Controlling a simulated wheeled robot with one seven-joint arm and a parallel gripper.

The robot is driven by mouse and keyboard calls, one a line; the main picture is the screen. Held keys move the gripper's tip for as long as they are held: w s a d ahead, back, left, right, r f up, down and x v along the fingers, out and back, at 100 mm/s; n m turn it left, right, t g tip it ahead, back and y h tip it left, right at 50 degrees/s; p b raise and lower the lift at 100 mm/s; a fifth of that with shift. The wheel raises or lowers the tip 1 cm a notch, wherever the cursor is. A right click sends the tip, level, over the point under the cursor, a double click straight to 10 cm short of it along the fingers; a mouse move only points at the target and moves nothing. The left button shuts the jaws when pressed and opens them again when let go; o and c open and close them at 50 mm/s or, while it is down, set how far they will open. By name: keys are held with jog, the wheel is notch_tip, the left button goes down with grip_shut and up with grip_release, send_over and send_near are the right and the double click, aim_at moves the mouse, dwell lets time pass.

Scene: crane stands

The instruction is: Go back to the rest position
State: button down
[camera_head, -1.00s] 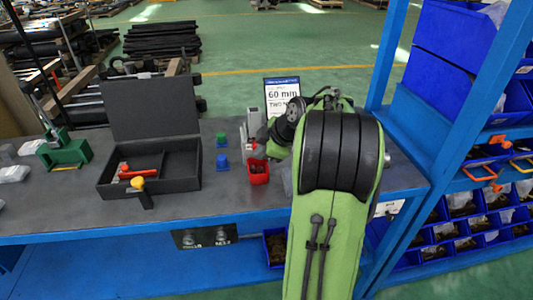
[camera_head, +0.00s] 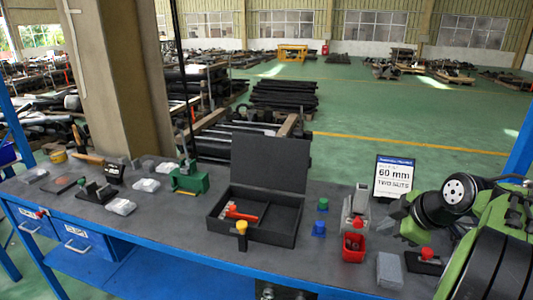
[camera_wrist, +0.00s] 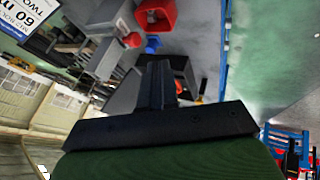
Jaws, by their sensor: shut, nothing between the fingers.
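My gripper (camera_wrist: 160,75) is seen in the wrist view as a black bar with its two fingers together, shut and empty. Nothing is held at its tips. In the head view my green arm fills the lower right corner over the bench's right end, and the fingertips cannot be made out clearly there. The workbench (camera_head: 165,240) has a dark grey top and a blue frame.
An open black case (camera_head: 275,232) holds an orange-red tool (camera_head: 238,213). To its right are a green piece (camera_head: 323,204), a blue piece (camera_head: 319,228), a red bin (camera_head: 354,247) and a "60 mm" sign (camera_head: 393,180). A green fixture (camera_head: 188,180) stands left.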

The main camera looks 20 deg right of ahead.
jog(key=s+a+r+m+g+p, duration=0.1)
jog(key=s+a+r+m+p, duration=0.2)
jog(key=a, duration=0.9)
jog(key=s+a+r+m+p, duration=0.3)
jog(key=a, duration=0.8)
jog(key=s+a+f+m+p, duration=0.1)
jog(key=s+a+f+m, duration=0.1)
jog(key=s, duration=0.7)
jog(key=shift+a+m+g+h, duration=0.3)
jog(key=shift+a+m+g, duration=0.1)
jog(key=shift+m, duration=0.5)
